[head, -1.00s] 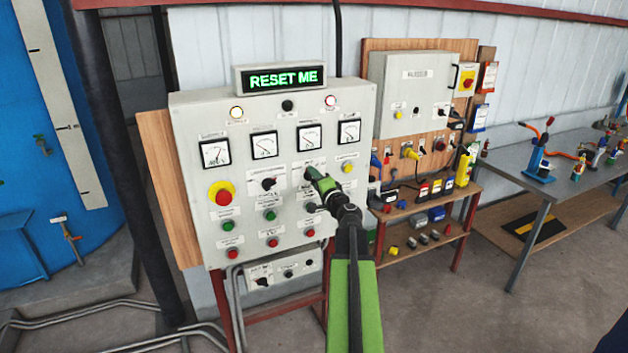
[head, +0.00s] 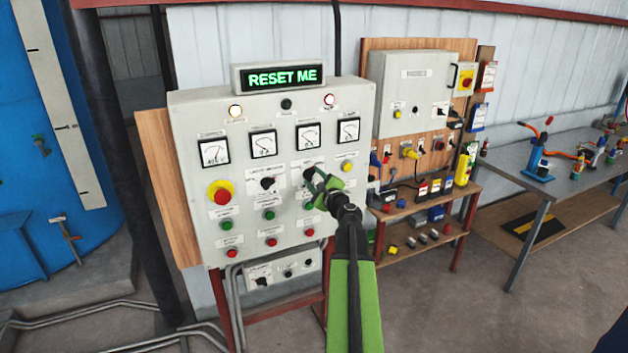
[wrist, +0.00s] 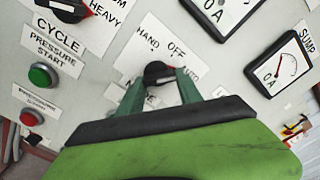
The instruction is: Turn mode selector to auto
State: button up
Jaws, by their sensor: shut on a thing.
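The mode selector (wrist: 157,71) is a black knob on a white plate marked HAND, OFF and, partly covered, what looks like AUTO. In the wrist view my gripper (wrist: 160,84) has its two green fingers on either side of the knob, shut on it. Which mark the knob points to is hard to tell. In the head view the selector (head: 309,174) is on the grey control panel (head: 195,180), right of another black knob. My gripper (head: 319,184) reaches it from the lower right and hides part of it.
Another black selector (wrist: 66,8), a green button (wrist: 43,75) and a red button (wrist: 31,118) are nearby in the wrist view. A red emergency stop (head: 222,194) is at the panel's left. A sign (head: 283,77) reads RESET ME. A workbench (head: 560,180) stands at right.

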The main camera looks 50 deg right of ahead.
jog(key=shift+f+m, duration=0.1)
jog(key=shift+m, duration=1)
jog(key=o, duration=1.4)
